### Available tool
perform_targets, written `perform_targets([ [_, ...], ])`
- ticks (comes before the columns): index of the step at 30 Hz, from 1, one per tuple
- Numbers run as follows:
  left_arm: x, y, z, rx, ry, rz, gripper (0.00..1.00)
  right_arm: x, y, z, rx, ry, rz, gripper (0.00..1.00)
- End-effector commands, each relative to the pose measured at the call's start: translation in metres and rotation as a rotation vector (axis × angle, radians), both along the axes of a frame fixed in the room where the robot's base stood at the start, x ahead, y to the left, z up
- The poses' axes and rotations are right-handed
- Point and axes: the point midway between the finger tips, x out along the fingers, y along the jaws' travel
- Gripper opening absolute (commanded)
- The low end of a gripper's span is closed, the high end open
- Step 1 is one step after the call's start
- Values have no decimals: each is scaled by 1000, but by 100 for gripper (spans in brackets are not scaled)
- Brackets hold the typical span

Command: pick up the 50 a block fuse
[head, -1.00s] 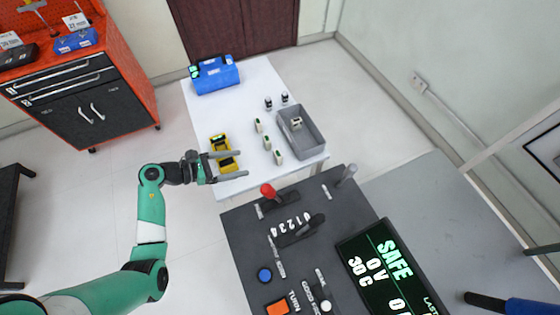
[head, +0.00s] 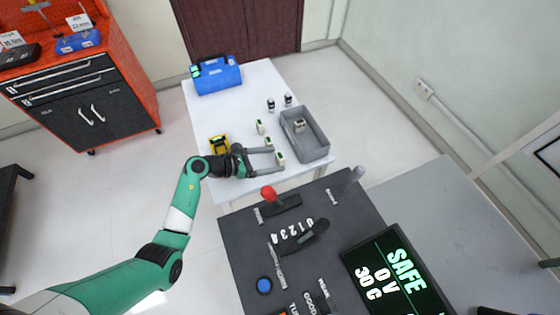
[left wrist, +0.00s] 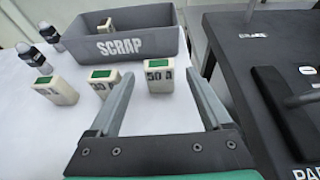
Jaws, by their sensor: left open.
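The 50 A block fuse (left wrist: 160,77) is a cream block with a green top and a "50 A" label. It stands upright on the white table, and in the head view it is the fuse (head: 280,159) nearest the table's front edge. My left gripper (head: 277,161) is open, its fingers low over the table. In the left wrist view the gripper (left wrist: 159,76) has its fingertips on either side of the 50 A fuse, with gaps visible. A second fuse (left wrist: 102,80) stands just outside the left finger, its label partly hidden. A third fuse (left wrist: 56,90) stands farther left.
A grey SCRAP bin (left wrist: 134,45) stands behind the fuses with another block (left wrist: 97,25) inside. Two small dark-and-white items (head: 279,102) stand beyond. A yellow device (head: 218,144) is beside my left arm. A dark control console (head: 240,235) borders the table's front.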

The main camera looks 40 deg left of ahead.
Motion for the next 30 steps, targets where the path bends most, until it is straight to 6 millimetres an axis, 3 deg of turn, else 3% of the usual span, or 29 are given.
perform_targets([
  [5, 0, 0, 1, 0, 0, 1, 79, 0, 0, 1, 0, 0, 0, 59],
  [18, -1, 0, 1, 0, 0, 1, 0, 0, 0, 1, 0, 0, 0, 59],
  [26, -1, 1, 2, 0, 0, 1, 0, 0, 0, 2, 0, 0, 0, 59],
  [30, 0, 1, 20, 3, -2, 1, 0, 0, 0, 13, 0, 0, 0, 59],
])
